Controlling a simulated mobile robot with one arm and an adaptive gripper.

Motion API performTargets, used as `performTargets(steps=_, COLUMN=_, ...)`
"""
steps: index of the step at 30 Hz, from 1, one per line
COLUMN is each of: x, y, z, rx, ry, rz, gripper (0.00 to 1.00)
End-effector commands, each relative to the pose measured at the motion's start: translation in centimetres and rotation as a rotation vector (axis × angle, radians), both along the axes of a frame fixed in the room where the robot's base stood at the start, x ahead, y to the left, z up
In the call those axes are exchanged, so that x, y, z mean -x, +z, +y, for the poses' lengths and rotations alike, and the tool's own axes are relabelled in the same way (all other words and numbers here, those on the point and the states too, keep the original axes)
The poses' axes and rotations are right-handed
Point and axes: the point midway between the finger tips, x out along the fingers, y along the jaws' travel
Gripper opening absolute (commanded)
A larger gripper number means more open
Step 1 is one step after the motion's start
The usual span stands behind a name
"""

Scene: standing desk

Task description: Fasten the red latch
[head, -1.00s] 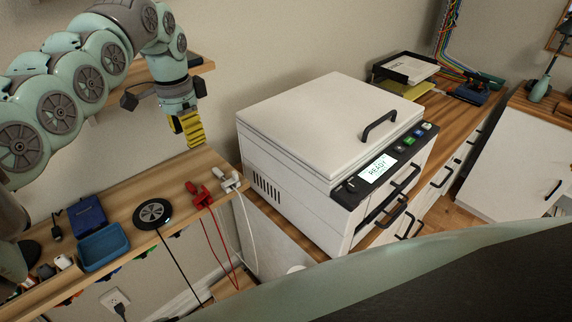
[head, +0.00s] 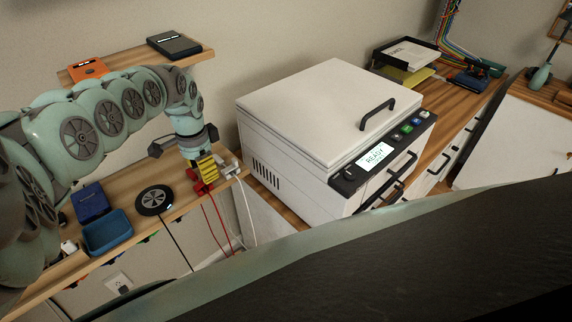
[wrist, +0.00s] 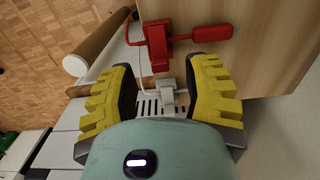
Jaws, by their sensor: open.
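The red latch (head: 199,185) sits at the right end of the wooden desk, largely behind my gripper in the head view. In the wrist view the red latch (wrist: 160,38) shows with its lever (wrist: 212,32) reaching right, and red cable leaves it to the left. A white latch (wrist: 166,88) of similar shape lies beside it, between my fingertips in the picture. My gripper (head: 207,168) points down over the latches. In the wrist view its yellow ridged fingers (wrist: 160,92) are spread wide and empty. Contact with either latch cannot be told.
A white printer-like machine (head: 290,115) stands to the right of the latches. A black round disc (head: 154,200), a blue tray (head: 108,238) and a blue box (head: 90,202) are on the desk. A wooden shelf (head: 130,62) holds two devices above my arm.

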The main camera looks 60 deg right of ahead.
Motion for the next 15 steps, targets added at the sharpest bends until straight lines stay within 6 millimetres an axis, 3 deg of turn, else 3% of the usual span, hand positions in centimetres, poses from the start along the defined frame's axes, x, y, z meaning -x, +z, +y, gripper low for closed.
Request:
performTargets(steps=6, x=0.1, y=-1.7, z=-0.2, rx=0.001, ry=-0.004, rz=-0.002, gripper=0.48)
performTargets(steps=15, x=0.1, y=-2.2, z=-0.2, rx=0.000, ry=-0.006, rz=-0.001, gripper=0.48)
